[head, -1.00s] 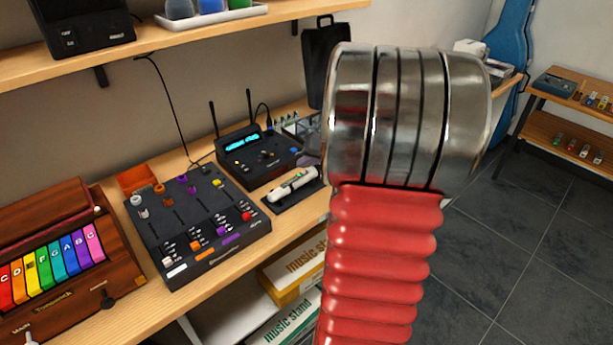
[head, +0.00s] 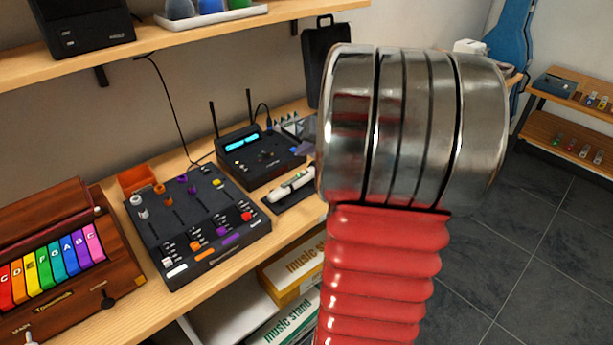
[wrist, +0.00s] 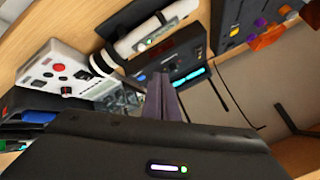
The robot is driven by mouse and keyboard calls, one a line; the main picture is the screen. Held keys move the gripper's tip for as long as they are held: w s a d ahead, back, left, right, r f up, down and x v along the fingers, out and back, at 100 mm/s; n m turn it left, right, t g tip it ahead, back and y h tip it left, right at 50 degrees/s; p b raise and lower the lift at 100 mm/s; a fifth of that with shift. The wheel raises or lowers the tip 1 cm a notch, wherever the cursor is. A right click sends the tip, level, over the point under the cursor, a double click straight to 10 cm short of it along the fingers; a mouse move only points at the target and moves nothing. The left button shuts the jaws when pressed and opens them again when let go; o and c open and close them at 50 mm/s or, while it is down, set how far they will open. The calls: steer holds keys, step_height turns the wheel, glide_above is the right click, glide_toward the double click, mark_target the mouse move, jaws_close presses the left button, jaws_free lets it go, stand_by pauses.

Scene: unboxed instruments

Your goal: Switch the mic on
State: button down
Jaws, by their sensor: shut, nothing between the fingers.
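The mic is a white handheld one (head: 292,187) lying on a dark pad (head: 283,202) on the wooden bench, its right end hidden by my arm. In the wrist view its white body (wrist: 152,27) crosses the top, with a dark ringed end at the left and a small green mark on its side. My gripper (wrist: 162,78) is shut and empty, its fingertips apart from the mic in that picture and over the receiver area. The black receiver (head: 256,157) with two antennas and a lit cyan display stands behind the mic.
A mixer with coloured knobs (head: 198,232) stands left of the mic. A toy keyboard (head: 55,270) is farther left. A shelf (head: 210,35) hangs above. A white device with a red knob (wrist: 50,75) is left in the wrist view. Bare bench lies in front.

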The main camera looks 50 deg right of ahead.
steer(key=shift+r, duration=0.9)
steer(key=shift+a, duration=0.1)
steer(key=s+a+f+m+g+y, duration=0.1)
steer(key=s+a+f+g, duration=0.15)
steer(key=a, duration=0.25)
steer(key=s+a+f+g, duration=0.1)
steer(key=s+a+f, duration=0.15)
steer(key=a, duration=0.35)
steer(key=s+a+r+n, duration=0.2)
steer(key=s+a+n, duration=0.1)
steer(key=a, duration=0.6)
steer(key=s+a+r+n, duration=0.2)
steer(key=s+a+n, duration=0.1)
steer(key=a, duration=0.6)
steer(key=s+a+r+n, duration=0.2)
steer(key=s+a+n, duration=0.1)
steer(key=a, duration=0.6)
steer(key=shift+s+a+r+n, duration=0.25)
steer(key=shift+s+a+n, duration=0.05)
steer(key=shift+s+n, duration=0.1)
